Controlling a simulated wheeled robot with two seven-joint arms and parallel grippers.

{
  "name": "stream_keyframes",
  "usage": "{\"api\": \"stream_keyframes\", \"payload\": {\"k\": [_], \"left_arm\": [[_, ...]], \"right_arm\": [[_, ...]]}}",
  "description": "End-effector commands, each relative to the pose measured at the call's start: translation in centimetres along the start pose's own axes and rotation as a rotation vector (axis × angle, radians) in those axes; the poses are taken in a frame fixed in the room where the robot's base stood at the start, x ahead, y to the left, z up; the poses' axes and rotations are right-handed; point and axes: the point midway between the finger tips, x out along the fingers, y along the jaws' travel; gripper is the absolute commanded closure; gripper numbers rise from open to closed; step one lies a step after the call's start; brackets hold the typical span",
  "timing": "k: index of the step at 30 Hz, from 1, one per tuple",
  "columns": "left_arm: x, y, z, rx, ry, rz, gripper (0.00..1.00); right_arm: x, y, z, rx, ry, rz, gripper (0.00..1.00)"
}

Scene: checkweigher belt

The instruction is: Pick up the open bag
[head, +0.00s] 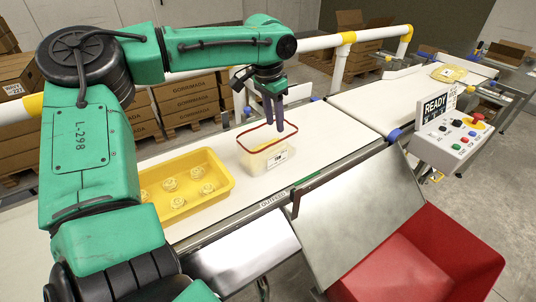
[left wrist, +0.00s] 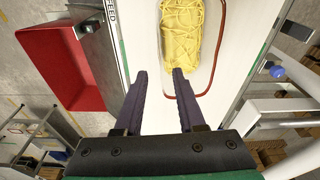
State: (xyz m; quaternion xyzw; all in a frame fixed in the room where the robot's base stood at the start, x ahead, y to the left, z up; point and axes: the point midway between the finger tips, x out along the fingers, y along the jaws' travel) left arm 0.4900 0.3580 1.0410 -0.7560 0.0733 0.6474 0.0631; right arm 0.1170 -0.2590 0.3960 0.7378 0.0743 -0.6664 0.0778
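The open bag (head: 262,160) stands on the white belt in the head view. It is pale and see-through, with a red rim around its open top and a white label on its front. In the left wrist view the bag's yellow, noodle-like contents (left wrist: 188,42) show inside the red rim. My left gripper (head: 273,118) points down over the bag's mouth in the head view. Its two dark fingers (left wrist: 160,72) are apart with nothing between them, near one end of the bag in the left wrist view. I cannot tell whether a finger touches the rim. My right gripper is not in view.
A yellow tray (head: 224,184) with several pale round pieces stands left of the bag. A metal chute (head: 350,205) and red bin (head: 440,255) are at the front right. A control box (head: 462,138) reads READY. A yellow packet (head: 449,74) lies on the far belt.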

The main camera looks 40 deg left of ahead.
Motion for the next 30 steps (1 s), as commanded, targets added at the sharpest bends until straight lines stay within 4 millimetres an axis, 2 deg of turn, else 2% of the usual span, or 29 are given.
{"api": "stream_keyframes", "payload": {"k": [3,5,10,15,18,23,24,26,30], "left_arm": [[3.1,0.0,0.1,0.0,-0.006,0.001,0.61],[4.1,0.0,0.1,0.001,-0.004,0.0,0.61],[6.3,0.1,0.2,0.001,-0.005,-0.001,0.61],[9.6,0.2,0.3,0.0,-0.006,-0.001,0.61],[10.3,0.2,0.2,0.001,-0.003,-0.001,0.61],[10.3,0.1,0.2,0.001,-0.002,-0.001,0.61],[10.3,0.2,0.2,0.001,-0.002,-0.001,0.77],[10.3,0.1,0.2,0.001,-0.002,-0.001,0.99],[10.3,0.1,0.2,0.001,-0.001,-0.001,1.0]], "right_arm": [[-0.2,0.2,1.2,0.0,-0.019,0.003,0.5],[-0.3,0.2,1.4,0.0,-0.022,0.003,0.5],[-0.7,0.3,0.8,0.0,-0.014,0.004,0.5],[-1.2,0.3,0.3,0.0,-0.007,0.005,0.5],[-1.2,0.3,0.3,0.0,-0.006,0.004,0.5],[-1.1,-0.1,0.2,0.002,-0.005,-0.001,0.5],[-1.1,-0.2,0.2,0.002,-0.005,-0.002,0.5],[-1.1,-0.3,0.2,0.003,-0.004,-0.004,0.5],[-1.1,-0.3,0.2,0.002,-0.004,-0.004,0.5]]}}
